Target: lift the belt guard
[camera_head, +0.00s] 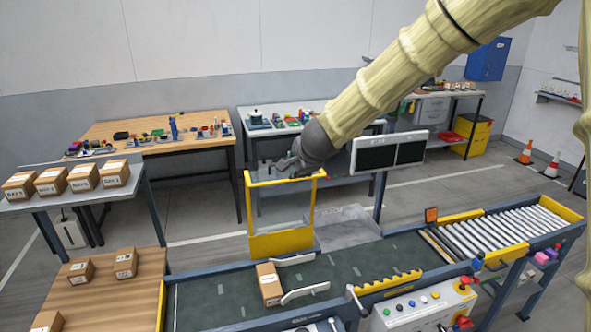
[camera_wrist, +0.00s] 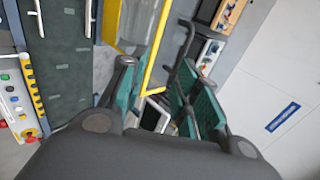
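The belt guard (camera_head: 280,243) is a clear panel in a yellow frame, standing upright at the far edge of the green conveyor belt (camera_head: 350,262). My gripper (camera_head: 286,168) is at the guard's top bar, in front of the wall side of the scene. In the wrist view, my gripper (camera_wrist: 163,72) is open, its two green-padded fingers apart. The guard's yellow bar (camera_wrist: 157,48) runs between or just beyond the fingertips; I cannot tell whether they touch it. My wrist hides part of the guard's top in the head view.
A cardboard box (camera_head: 269,285) lies on the belt beside white diverter arms. A monitor (camera_head: 388,152) stands on a post right of my gripper. A control panel (camera_head: 425,304) is at the front. Tables with boxes (camera_head: 84,177) stand left; workbenches stand behind.

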